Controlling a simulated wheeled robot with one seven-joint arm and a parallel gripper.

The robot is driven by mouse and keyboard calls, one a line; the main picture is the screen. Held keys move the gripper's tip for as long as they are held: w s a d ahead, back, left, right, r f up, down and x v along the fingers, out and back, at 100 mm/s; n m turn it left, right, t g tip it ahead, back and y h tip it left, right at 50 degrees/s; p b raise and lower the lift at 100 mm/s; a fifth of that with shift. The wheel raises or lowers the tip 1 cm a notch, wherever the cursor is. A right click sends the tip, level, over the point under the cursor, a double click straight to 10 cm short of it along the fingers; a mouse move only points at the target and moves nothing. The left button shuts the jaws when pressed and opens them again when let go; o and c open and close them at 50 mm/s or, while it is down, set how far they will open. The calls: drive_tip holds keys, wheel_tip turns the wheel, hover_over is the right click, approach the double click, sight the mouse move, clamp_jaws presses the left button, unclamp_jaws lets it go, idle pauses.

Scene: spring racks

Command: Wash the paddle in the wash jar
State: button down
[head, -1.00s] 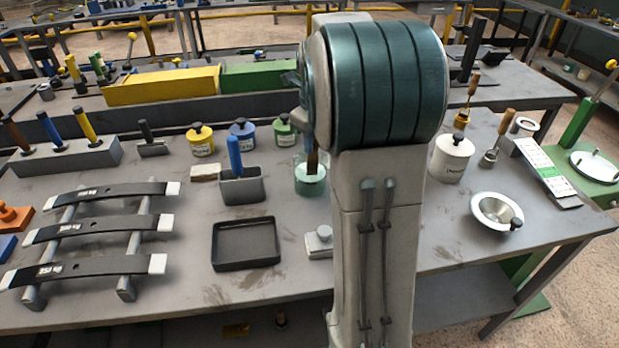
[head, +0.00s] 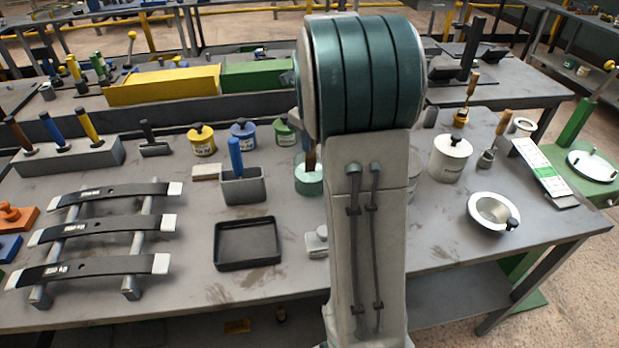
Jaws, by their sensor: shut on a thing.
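The wash jar (head: 308,181) is a clear jar with pale green liquid, standing at mid-table just left of my arm. A dark brown upright piece (head: 311,156), which looks like a paddle's handle, stands at the jar's mouth. Its top is cut off by my arm. I cannot tell how deep its lower end is in the liquid. My gripper is hidden behind my own arm, so its hold on the paddle does not show.
A grey pot (head: 242,189) with a blue-handled tool stands left of the jar. Yellow (head: 201,142), blue (head: 243,137) and green (head: 284,133) lidded pots stand behind. A black tray (head: 247,262) lies in front. A white canister (head: 450,161) and metal bowl (head: 493,212) are right.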

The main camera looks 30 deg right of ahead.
drive_tip(key=shift+r+p, duration=3.15)
drive_tip(key=shift+r, duration=0.6)
wheel_tip(320, 180, up, 6)
drive_tip(key=p, duration=0.5)
drive_tip(key=shift+a, duration=0.1)
